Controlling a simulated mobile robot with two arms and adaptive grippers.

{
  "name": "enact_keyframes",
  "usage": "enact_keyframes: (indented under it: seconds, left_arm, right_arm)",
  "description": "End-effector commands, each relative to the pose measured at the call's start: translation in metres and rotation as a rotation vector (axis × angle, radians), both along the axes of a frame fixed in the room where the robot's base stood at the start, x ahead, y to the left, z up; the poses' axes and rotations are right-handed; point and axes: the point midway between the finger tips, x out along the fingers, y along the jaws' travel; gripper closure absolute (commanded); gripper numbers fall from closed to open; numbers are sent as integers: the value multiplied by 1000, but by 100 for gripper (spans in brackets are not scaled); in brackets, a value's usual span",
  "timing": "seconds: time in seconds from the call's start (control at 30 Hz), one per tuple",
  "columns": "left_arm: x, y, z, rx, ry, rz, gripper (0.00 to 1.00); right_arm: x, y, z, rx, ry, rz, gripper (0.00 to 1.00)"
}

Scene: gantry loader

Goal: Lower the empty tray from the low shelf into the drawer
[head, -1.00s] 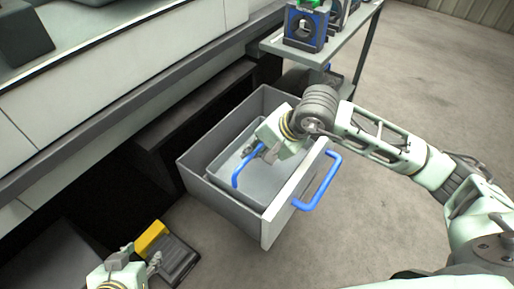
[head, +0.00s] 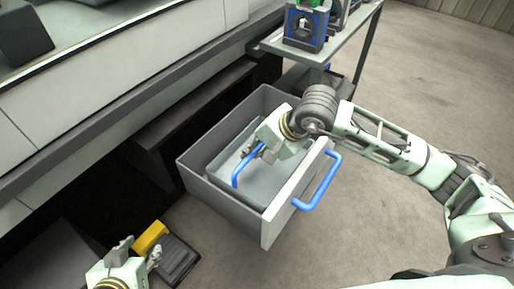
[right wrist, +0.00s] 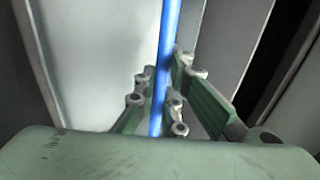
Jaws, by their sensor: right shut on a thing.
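The grey tray (head: 225,158) is inside the open grey drawer (head: 196,180), within its walls. I see nothing in the visible part of the tray; my right arm covers some of it. I cannot tell if the tray touches the drawer floor. My right gripper (head: 264,152) is over the tray, shut on its blue handle (head: 238,174). In the right wrist view the blue handle (right wrist: 170,45) runs between the fingers of the right gripper (right wrist: 160,98). My left gripper (head: 139,252) is at the lower left, apart from the drawer, with its fingers spread and empty.
The drawer's pale front (head: 285,208) has a blue pull (head: 322,190) on its outside. A grey shelf stand (head: 340,45) with blue-framed parts is behind. A black and yellow object (head: 178,258) lies by my left gripper. Floor to the right is clear.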

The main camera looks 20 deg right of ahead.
Motion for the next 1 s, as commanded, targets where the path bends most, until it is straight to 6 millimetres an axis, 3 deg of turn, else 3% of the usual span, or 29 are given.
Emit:
enact_keyframes:
  seconds: [0.1,0.13,0.37,0.73,1.0]
  left_arm:
    - [1,-1,1,-2,-6,-1,60]
    - [2,-1,1,-2,-8,-1,60]
    - [2,-1,1,-2,-9,-1,60]
    - [3,-1,2,-2,-12,-2,60]
    - [2,-1,1,-2,-9,-1,60]
  right_arm:
    - [0,0,-1,1,1,0,100]
    - [0,0,0,1,1,0,88]
    - [0,0,-1,0,2,0,69]
    - [-2,-2,3,-1,2,-1,69]
    - [-23,-19,44,-2,-3,-1,69]
